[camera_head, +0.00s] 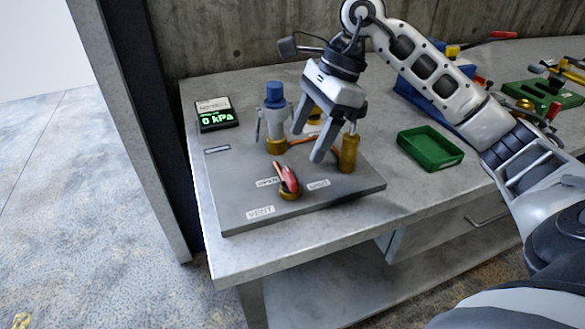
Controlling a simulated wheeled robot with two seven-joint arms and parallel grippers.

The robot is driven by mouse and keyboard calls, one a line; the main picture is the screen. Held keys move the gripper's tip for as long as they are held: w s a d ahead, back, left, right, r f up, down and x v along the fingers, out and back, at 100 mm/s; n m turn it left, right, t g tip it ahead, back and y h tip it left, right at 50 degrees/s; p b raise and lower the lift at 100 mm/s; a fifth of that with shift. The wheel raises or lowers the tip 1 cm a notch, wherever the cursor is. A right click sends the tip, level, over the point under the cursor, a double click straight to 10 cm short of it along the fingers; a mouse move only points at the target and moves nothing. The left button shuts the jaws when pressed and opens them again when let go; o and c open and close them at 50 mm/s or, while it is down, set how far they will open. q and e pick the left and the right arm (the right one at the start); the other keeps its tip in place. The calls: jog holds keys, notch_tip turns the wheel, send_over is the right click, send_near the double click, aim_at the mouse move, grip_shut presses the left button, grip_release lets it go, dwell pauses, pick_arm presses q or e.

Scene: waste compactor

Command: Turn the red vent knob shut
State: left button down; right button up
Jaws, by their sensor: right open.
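The red vent knob (287,177) sits on a brass base near the front of a grey panel (235,195) on the bench. Its red lever points up and slightly left. Small labels lie on both sides of it, and a plate reading VENT (260,212) lies in front. My right gripper (308,146) is open and points down behind and above the knob, apart from it. One finger hangs near a brass post (349,152). My left gripper is not in view.
A blue-capped fitting (275,108) stands behind the knob. A display (216,114) reads 0 kPa at the back left. A green tray (431,147) lies right of the panel. The panel's front left is clear.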

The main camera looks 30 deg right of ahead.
aim_at(291, 173)
jog(key=x, duration=0.7)
jog(key=shift+w+a+f, duration=0.1)
jog(key=shift+a+f, duration=0.15)
jog(key=shift+f, duration=0.1)
jog(key=c, duration=1)
